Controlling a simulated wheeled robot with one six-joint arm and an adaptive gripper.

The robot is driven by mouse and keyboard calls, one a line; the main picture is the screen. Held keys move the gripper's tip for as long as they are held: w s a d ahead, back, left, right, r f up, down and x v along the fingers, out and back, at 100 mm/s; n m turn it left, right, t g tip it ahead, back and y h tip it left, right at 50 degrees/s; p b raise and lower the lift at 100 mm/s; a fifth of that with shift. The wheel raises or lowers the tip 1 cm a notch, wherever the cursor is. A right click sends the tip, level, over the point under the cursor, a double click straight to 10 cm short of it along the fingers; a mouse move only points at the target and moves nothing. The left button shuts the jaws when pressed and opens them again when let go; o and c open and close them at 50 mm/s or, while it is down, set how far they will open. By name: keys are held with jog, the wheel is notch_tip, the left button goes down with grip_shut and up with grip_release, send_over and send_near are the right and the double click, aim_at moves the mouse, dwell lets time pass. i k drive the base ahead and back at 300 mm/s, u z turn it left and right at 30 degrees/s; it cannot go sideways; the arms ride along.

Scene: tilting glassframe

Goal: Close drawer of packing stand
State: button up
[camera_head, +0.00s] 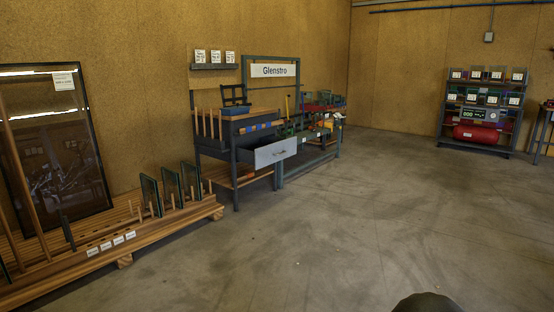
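The packing stand (224,157) is a dark grey bench against the back wall, left of the middle of the view. Its drawer (268,155) is pulled out toward the open floor on the right, with a light grey front and a small dark handle (280,153). The inside of the drawer is mostly hidden. My gripper is not in view, so I cannot tell its distance from the drawer or its state.
A wooden rack (150,231) with upright glass panes fills the left side. A "Glenstro" sign frame (272,71) and a workbench stand beyond the packing stand. A shelf unit (481,112) with a red tank is at the far right. The concrete floor (330,230) in front is clear.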

aim_at(261, 151)
jog(key=u, duration=0.05)
jog(key=i, duration=3.7)
jog(key=u, duration=0.2)
jog(key=i, duration=1)
jog(key=u, duration=0.05)
